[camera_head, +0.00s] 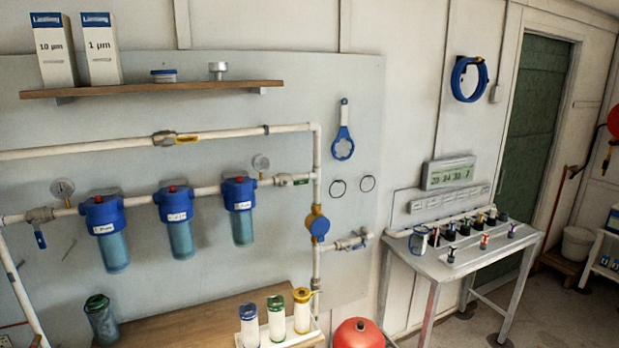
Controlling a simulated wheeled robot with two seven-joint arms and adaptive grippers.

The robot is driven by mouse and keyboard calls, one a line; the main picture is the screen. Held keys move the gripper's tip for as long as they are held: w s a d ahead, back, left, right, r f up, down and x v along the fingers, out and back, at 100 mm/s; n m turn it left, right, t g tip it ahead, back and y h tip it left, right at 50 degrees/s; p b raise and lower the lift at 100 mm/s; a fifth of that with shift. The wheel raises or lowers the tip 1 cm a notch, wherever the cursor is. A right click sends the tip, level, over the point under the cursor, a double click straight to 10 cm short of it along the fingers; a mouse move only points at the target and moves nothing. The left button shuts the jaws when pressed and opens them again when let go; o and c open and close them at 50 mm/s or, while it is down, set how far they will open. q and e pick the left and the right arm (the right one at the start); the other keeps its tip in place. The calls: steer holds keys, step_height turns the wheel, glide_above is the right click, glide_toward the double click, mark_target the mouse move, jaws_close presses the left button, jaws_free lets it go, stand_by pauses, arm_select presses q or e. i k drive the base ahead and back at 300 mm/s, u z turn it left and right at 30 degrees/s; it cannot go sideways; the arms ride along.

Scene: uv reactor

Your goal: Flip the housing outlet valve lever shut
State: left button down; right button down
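Three blue-topped filter housings (175,218) hang in a row from a white pipe on the wall panel. To the right of the last housing, a valve (283,180) sits in that pipe. Its small greenish lever (301,182) appears to lie along the pipe. At the left end of the pipe, another valve (40,215) has a blue lever (40,238) hanging down across the pipe. A valve (164,138) in the upper pipe has a yellow lever (187,138) lying along the pipe. Neither of my grippers is in view.
A wooden bench (190,322) stands below the housings, with a white tray of several cartridges (277,318) at its right. A red round tank (359,334) is beside it. A metal table (450,262) with small items stands right. A shelf (150,89) is above.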

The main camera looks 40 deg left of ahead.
mark_target(300, 182)
steer(key=u, duration=0.45)
steer(key=i, duration=0.55)
steer(key=u, duration=0.5)
